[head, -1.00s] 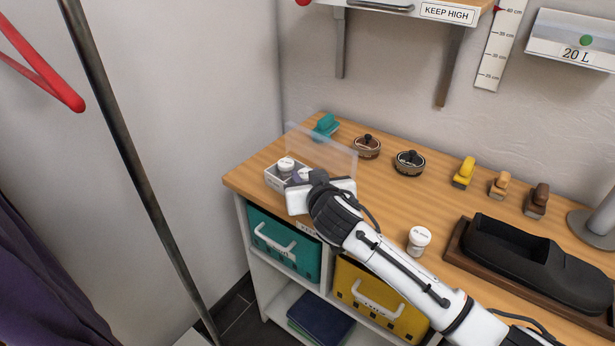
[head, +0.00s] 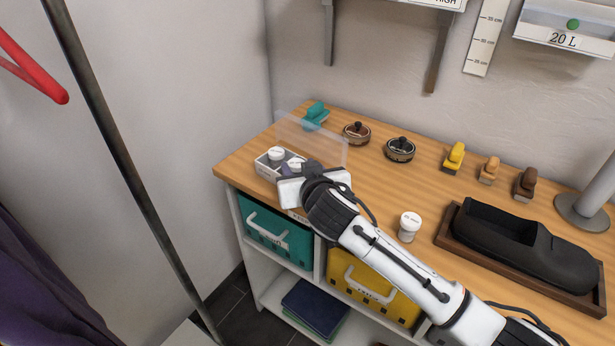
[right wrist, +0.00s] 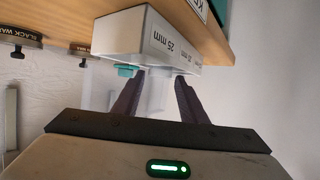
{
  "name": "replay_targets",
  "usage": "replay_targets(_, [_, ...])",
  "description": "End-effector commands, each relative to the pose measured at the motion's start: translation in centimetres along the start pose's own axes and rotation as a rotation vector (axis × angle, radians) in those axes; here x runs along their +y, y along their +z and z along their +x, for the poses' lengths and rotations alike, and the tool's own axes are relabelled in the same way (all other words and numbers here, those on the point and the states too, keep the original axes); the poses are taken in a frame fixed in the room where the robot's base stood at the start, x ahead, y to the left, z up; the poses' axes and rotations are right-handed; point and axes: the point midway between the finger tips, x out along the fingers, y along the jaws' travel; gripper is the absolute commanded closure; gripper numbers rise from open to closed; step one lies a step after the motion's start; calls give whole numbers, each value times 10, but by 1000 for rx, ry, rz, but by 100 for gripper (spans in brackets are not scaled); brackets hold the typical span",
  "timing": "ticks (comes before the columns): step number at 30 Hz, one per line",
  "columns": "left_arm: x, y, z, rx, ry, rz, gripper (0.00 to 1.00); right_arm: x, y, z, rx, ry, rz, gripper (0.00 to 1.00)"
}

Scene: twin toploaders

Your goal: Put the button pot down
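A small white compartment box (head: 266,171) stands near the table's left front edge. It also shows in the right wrist view (right wrist: 150,38), with millimetre labels. A white-lidded pot (head: 277,153) is in its left part. A second white-lidded pot (head: 297,162) is at my right gripper (head: 291,170), partly hidden by it. In the right wrist view the dark fingers (right wrist: 158,90) stand apart with something pale between their tips; I cannot tell whether they press on it. A third white-lidded pot (head: 409,227) stands on the table. My left gripper is not in view.
A clear upright panel (head: 318,143) stands behind the box. A teal brush (head: 314,116), two round tins (head: 356,133) and several small brushes (head: 453,156) line the back. A black shoe (head: 530,250) rests in a wooden tray at right. Bare table lies between.

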Motion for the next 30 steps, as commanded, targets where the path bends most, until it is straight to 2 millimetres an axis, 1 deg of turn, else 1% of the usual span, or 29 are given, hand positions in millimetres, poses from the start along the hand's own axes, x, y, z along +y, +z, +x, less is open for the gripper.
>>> replay_targets(1, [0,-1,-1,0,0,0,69,0,0,-10,0,-1,1,61])
replay_targets(9, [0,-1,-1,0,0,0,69,0,0,-62,0,-1,2,61])
replay_targets(12, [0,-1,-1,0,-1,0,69,0,0,-78,0,-2,2,61])
replay_targets(15, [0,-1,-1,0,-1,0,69,0,0,-89,1,-1,0,61])
replay_targets(21, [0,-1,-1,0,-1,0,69,0,0,-99,1,1,0,61])
replay_targets(30, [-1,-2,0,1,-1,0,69,0,0,-99,1,1,0,61])
